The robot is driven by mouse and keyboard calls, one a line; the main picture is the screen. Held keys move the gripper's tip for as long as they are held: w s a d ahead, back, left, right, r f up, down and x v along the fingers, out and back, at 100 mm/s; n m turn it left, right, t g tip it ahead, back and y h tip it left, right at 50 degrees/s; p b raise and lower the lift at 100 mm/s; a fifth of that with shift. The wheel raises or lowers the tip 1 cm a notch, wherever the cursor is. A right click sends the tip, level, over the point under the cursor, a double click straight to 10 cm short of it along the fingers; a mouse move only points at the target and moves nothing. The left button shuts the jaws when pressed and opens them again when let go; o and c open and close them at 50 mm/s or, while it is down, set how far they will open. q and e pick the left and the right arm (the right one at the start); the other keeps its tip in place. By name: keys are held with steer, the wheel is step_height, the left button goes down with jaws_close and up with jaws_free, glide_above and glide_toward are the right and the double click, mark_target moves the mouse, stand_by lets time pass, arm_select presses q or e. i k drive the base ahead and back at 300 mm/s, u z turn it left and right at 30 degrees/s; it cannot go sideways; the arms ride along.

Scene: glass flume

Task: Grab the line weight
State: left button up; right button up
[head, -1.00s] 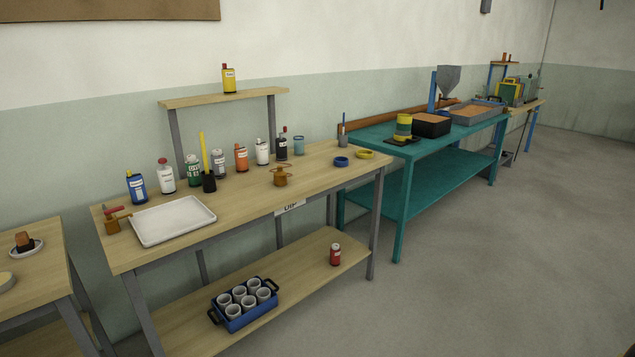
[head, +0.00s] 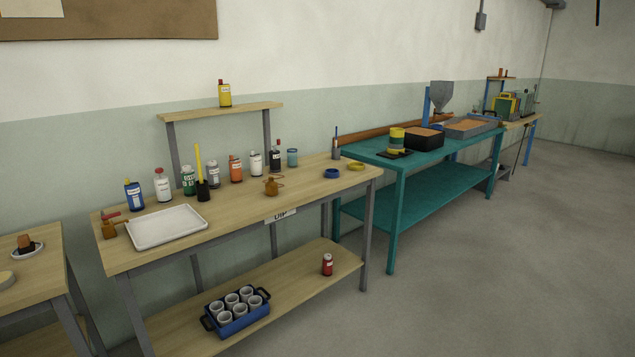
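I cannot tell for sure which thing is the line weight. A small brown-orange block with a loop or arm at its top (head: 271,187) stands on the wooden bench, right of the middle. A similar brown block with a red-handled piece on top (head: 109,228) stands at the bench's left end, beside the white tray (head: 167,227). Both are too small to make out in detail. Neither of my grippers is in view.
The wooden bench (head: 230,217) holds several bottles, a blue ring (head: 332,173) and a yellow ring (head: 356,166). Its lower shelf carries a blue crate of cups (head: 236,320) and a red bottle (head: 327,264). A teal table (head: 415,165) stands to the right. The floor (head: 480,270) in front is clear.

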mark_target(271, 187)
steer(key=z, duration=0.4)
steer(key=i, duration=1.85)
steer(key=u, duration=1.35)
steer(key=i, duration=0.95)
steer(key=u, duration=1)
